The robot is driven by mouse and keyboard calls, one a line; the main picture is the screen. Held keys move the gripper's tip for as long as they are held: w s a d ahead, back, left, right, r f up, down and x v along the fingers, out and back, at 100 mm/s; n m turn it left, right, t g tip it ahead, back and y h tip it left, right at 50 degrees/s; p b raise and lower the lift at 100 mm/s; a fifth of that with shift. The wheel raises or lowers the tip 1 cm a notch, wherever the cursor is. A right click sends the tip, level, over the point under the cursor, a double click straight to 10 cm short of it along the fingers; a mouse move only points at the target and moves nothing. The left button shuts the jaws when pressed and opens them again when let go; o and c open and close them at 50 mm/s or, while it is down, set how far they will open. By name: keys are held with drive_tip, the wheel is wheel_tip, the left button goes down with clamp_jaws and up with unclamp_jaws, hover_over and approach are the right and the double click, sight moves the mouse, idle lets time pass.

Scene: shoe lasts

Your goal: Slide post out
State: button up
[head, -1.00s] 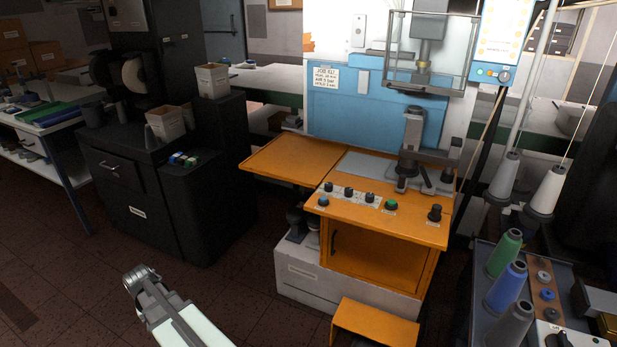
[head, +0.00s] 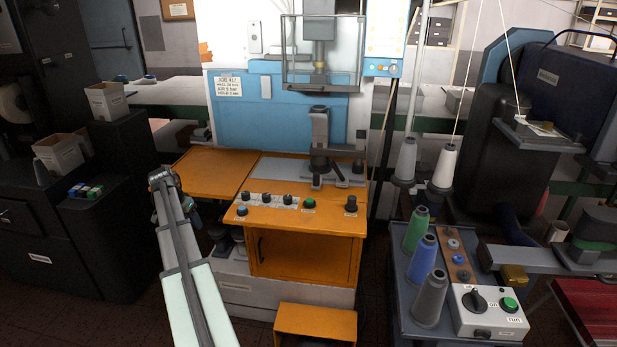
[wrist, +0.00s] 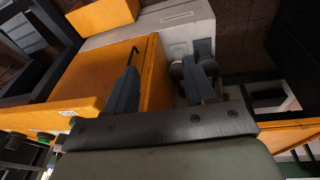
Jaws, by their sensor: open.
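A dark grey upright post (head: 319,135) stands on the grey plate (head: 290,172) at the back right of the orange machine table in the head view. A dark clamp-like base with short prongs is at its foot. I cannot tell how the post is held there. My arm rises at the lower left of the head view, left of the machine and apart from the post. In the wrist view my gripper (wrist: 166,62) is open, with empty space between its two fingers. The fingers point toward the orange cabinet (wrist: 92,78) and its pale base. The post is not clearly visible in the wrist view.
An orange side leaf (head: 218,172) extends left of the table. Knobs and a green button (head: 309,203) line its front. A clear guard (head: 320,55) hangs above the post. A cart with thread cones (head: 422,265) stands at right.

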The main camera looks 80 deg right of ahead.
sight(315, 174)
drive_tip(key=s+d+r+m, duration=0.2)
drive_tip(key=s+d+r, duration=0.1)
drive_tip(key=s+d, duration=0.2)
drive_tip(key=s+d+r+m, duration=0.1)
drive_tip(key=s+d+r, duration=0.2)
drive_tip(key=s+d, duration=0.2)
drive_tip(key=s+d+r+m+g, duration=0.1)
drive_tip(key=s+d+r+m, duration=0.1)
drive_tip(key=s+d, duration=0.3)
drive_tip(key=shift+s+d+r+m, duration=0.3)
drive_tip(key=shift+s+d+r, duration=0.05)
drive_tip(key=shift+s+r, duration=0.3)
drive_tip(key=s+d+r+m+g, duration=0.1)
drive_tip(key=s+d+r+m, duration=0.3)
drive_tip(key=s, duration=0.6)
drive_tip(key=s+d+r+m, duration=0.1)
drive_tip(key=s+d+r, duration=0.4)
drive_tip(key=s, duration=0.4)
drive_tip(key=x, duration=1.3)
drive_tip(key=shift+s+a+f, duration=0.15)
drive_tip(key=shift+s+a, duration=0.2)
drive_tip(key=shift+s, duration=0.1)
clamp_jaws()
